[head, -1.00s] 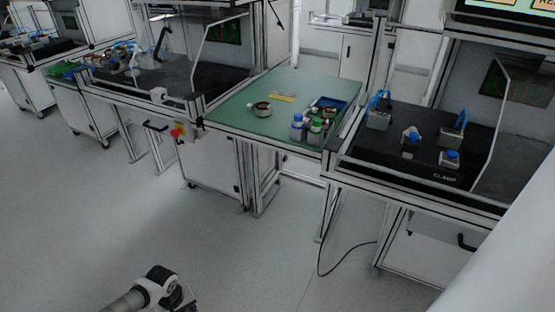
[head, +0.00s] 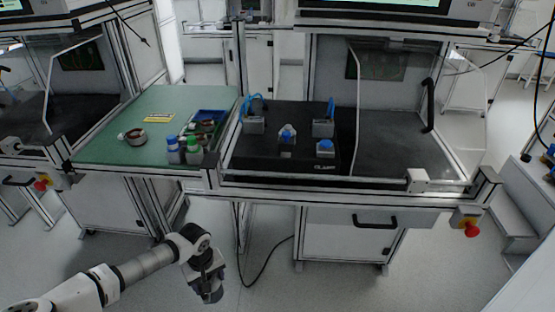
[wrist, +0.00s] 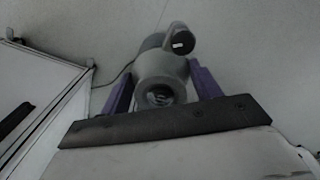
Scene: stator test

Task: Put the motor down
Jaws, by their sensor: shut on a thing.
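My gripper (wrist: 163,88) is shut on the motor, a grey rounded body (wrist: 160,72) held between two purple fingers in the wrist view. A round opening faces the camera, and a knob-like part sticks up at its top. In the head view my gripper (head: 208,284) hangs low over the floor, in front of the benches, pointing down. The motor is hard to make out there, dark against the gripper.
A green table (head: 105,147) holds a round ring-shaped part (head: 135,137), a yellow label (head: 159,118), bottles (head: 174,150) and a blue tray (head: 212,117). Right of it, a black clamp station (head: 290,140) carries several grey fixtures. A cable (head: 262,266) lies on the floor beneath.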

